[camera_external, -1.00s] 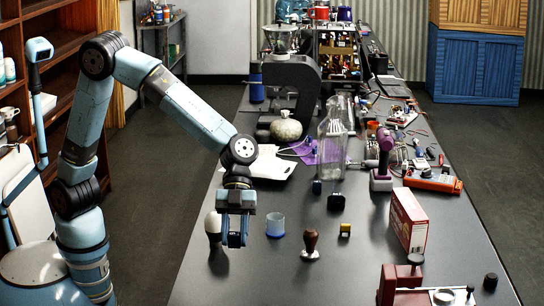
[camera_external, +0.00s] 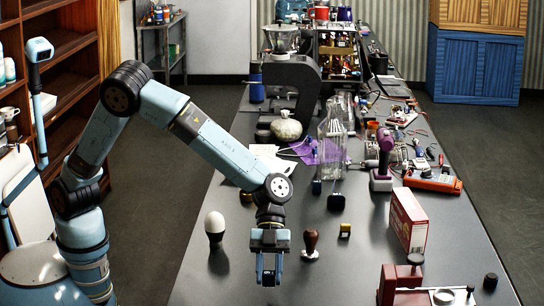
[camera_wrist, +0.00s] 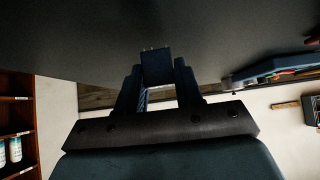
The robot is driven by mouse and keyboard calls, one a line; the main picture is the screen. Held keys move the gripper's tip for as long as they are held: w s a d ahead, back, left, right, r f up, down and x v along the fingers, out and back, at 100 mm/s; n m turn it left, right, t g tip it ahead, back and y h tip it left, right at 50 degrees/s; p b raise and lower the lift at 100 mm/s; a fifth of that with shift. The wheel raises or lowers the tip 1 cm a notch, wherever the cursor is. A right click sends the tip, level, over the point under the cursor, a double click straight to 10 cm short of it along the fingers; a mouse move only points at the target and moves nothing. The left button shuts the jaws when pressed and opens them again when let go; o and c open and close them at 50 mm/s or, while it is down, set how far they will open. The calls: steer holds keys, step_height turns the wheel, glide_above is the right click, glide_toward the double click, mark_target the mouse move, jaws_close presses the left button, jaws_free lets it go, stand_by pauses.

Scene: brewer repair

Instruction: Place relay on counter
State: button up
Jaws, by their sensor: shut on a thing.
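My gripper (camera_external: 268,275) hangs over the front part of the dark counter (camera_external: 335,275), fingers pointing down. In the wrist view, my gripper (camera_wrist: 157,85) is shut on the relay (camera_wrist: 156,66), a small dark blue block with short pins at its far end. In the external view the relay is hardly distinguishable between the fingers. I cannot tell whether it touches the counter.
A white egg-shaped item on a dark base (camera_external: 215,228) stands to the left. A wooden-handled tamper (camera_external: 310,243) stands close on the right, with a small yellow-and-black block (camera_external: 345,230) beyond. A red-and-white box (camera_external: 409,220) is farther right.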

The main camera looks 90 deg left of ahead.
steer(key=shift+f, duration=1.15)
steer(key=shift+f, duration=0.1)
steer(key=o, duration=1)
